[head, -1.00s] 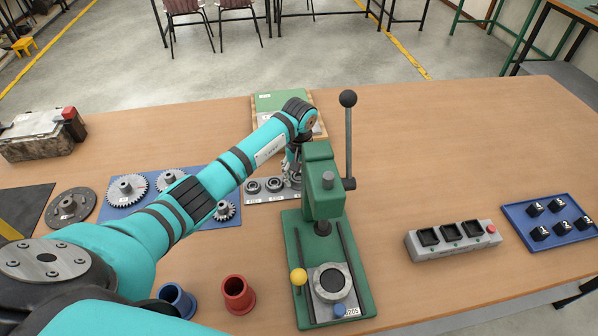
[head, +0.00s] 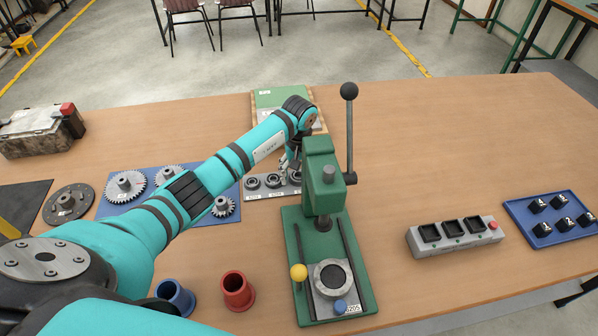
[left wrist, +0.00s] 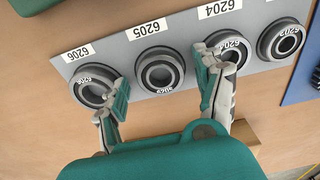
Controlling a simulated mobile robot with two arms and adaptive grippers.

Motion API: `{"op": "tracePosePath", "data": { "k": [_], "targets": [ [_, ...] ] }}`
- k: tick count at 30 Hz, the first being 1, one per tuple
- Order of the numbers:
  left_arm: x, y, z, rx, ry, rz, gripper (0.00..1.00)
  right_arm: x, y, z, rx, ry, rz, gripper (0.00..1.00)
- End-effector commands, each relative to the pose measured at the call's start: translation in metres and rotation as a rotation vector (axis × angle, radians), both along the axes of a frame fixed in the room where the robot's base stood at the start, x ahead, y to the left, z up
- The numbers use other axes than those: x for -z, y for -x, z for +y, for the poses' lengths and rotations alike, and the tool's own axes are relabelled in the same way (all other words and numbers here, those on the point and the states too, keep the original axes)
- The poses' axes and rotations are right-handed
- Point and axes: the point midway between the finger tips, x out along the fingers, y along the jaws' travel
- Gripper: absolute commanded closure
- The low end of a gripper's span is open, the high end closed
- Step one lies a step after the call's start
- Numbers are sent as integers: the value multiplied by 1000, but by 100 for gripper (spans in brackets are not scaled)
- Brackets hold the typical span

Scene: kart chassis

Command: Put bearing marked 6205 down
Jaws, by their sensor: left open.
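My left gripper (left wrist: 163,80) is open, with one finger on each side of this bearing and visible gaps between fingers and ring. In the head view my left gripper (head: 292,162) is over the right part of the rack (head: 260,194), partly hidden by the green press (head: 322,190). My right gripper is not in view.
Bearings marked 6206 (left wrist: 92,86), 6204 (left wrist: 229,50) and 6203 (left wrist: 283,40) sit on the same rack, close to the fingers. The press lever (head: 349,130) stands upright right of my arm. The table's right middle (head: 450,140) is clear.

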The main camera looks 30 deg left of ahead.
Motion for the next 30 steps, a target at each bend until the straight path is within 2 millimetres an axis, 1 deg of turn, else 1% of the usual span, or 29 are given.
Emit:
{"op": "tracePosePath", "data": {
  "k": [5,8,11,12,21,24,27,30],
  "targets": [
    [-1,0,0,0,1,1,30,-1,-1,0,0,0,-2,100],
    [-7,0,-1,0,2,1,30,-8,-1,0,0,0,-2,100],
    [-19,0,-1,0,3,0,30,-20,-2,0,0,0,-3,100],
    [-24,-1,0,0,-1,-4,30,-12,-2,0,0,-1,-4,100],
    [-92,3,-2,1,-1,-5,30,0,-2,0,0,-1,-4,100],
    [-109,5,-2,0,-2,-4,30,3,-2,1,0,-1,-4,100],
    [-121,5,-3,0,-1,-2,30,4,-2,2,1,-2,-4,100],
    [-129,6,-3,-1,-1,-1,30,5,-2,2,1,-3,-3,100]
  ]
}}
